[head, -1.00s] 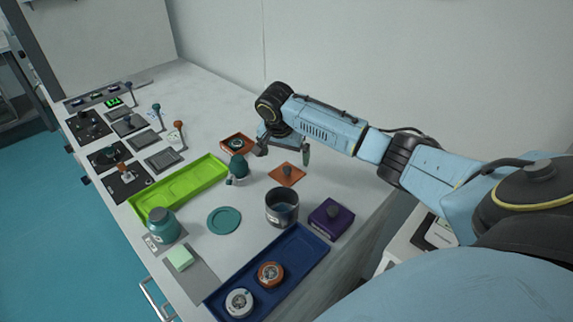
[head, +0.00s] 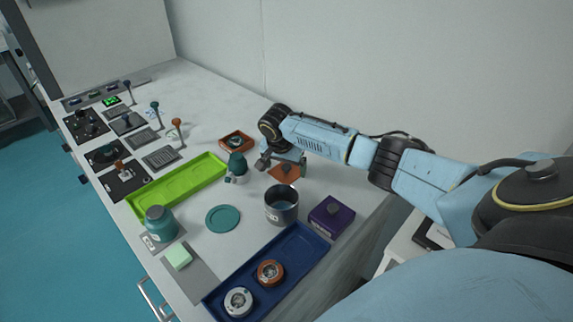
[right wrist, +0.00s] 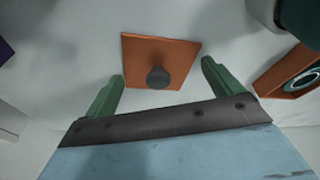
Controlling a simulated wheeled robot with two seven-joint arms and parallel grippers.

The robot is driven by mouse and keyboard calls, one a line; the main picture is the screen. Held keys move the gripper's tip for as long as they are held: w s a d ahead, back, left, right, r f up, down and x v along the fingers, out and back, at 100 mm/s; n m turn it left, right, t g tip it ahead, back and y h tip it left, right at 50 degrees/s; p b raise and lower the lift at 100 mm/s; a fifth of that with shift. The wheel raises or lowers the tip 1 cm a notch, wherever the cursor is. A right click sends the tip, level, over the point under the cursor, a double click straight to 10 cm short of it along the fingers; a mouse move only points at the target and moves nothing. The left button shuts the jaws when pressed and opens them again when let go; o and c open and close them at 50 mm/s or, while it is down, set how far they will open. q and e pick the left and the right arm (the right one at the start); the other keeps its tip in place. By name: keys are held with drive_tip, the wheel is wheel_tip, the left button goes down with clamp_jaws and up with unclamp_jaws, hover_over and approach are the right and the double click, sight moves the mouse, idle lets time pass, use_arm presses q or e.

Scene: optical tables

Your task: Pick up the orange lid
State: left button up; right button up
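The orange lid (head: 286,174) is a flat square plate with a dark round knob, lying on the grey table behind the grey pot. In the right wrist view the orange lid (right wrist: 135,48) shows nearly whole, its knob (right wrist: 158,77) near the middle of its lower part. My right gripper (head: 283,167) is over the lid and partly hides it in the head view. Its two green fingers (right wrist: 161,72) are wide apart, one on each side of the knob in the picture, with nothing between them held. My left gripper is not in view.
An open orange box (head: 237,141) and a dark teal bulb-topped item (head: 237,166) stand left of the gripper. The grey pot (head: 281,211) and a purple box (head: 332,214) stand in front. A wall runs behind; the table behind the lid is clear.

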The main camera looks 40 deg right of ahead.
drive_tip(key=shift+s+a, duration=0.1)
drive_tip(key=c, duration=1.9)
